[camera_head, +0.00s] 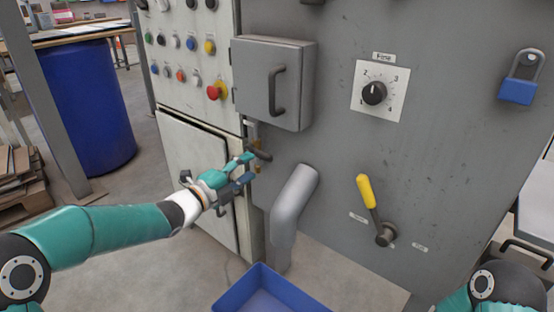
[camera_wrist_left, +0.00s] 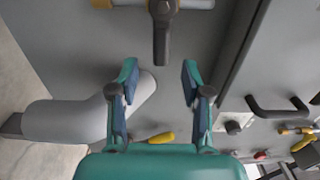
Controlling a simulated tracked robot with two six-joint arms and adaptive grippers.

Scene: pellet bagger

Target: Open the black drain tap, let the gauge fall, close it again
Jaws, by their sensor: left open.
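The black drain tap (camera_head: 262,154) sits on brass fittings low on the grey machine face, just right of the panel edge. In the left wrist view its black lever (camera_wrist_left: 161,38) points toward the space between the fingers. My left gripper (camera_head: 250,170) is at the tap, partly covering the fittings in the head view. Its fingers are open and empty, and in the wrist view the gripper (camera_wrist_left: 160,78) shows a gap between its fingertips and the lever. I see no gauge in either view. My right gripper is out of view.
A grey outlet pipe (camera_head: 293,205) stands right of the tap, above a blue bin (camera_head: 258,287). A yellow-handled lever (camera_head: 367,192) and a dial (camera_head: 374,93) are further right. A grey box (camera_head: 262,85) with a handle juts out above the tap.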

